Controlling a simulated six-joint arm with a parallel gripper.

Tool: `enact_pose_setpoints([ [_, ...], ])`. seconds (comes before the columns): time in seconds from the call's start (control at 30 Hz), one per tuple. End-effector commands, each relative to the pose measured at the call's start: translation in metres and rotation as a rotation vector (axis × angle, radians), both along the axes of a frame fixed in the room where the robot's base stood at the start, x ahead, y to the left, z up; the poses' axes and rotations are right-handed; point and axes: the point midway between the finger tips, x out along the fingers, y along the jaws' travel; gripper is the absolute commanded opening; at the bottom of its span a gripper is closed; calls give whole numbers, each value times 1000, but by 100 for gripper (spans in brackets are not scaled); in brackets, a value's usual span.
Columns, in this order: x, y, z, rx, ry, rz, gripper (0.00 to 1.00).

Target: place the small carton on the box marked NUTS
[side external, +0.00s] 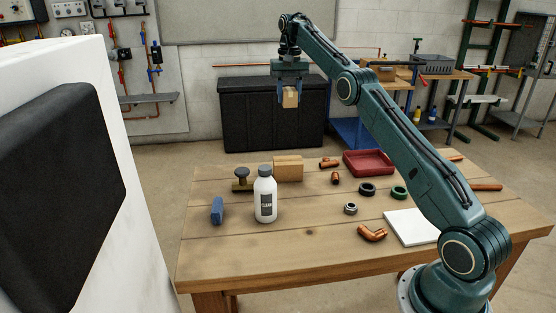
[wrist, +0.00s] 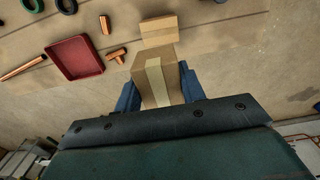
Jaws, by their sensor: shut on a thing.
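My gripper (side external: 290,96) is high above the far side of the table, its blue fingers shut on the small carton (side external: 290,100). In the wrist view the carton (wrist: 154,84), brown with a pale tape strip, sits between both fingers (wrist: 158,90). A cardboard box (side external: 287,168) stands on the table near its far edge, lower than the carton and apart from it. It also shows in the wrist view (wrist: 158,24), just beyond the held carton. I cannot read any NUTS marking on it in either view.
A white bottle (side external: 265,195) and a black-knobbed fitting (side external: 241,179) stand close to the box. A blue block (side external: 217,210) is at left. A red tray (side external: 369,163), copper fittings (side external: 372,234) and rings (side external: 367,189) lie rightward. The front left tabletop is clear.

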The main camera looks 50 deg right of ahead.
Motion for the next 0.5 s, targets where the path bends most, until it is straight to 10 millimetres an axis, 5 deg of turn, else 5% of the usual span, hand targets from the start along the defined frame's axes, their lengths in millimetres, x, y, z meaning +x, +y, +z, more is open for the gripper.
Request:
enact_pose_setpoints([
  [0.5, -1, 0, -28, 1, 1, 0, 16],
])
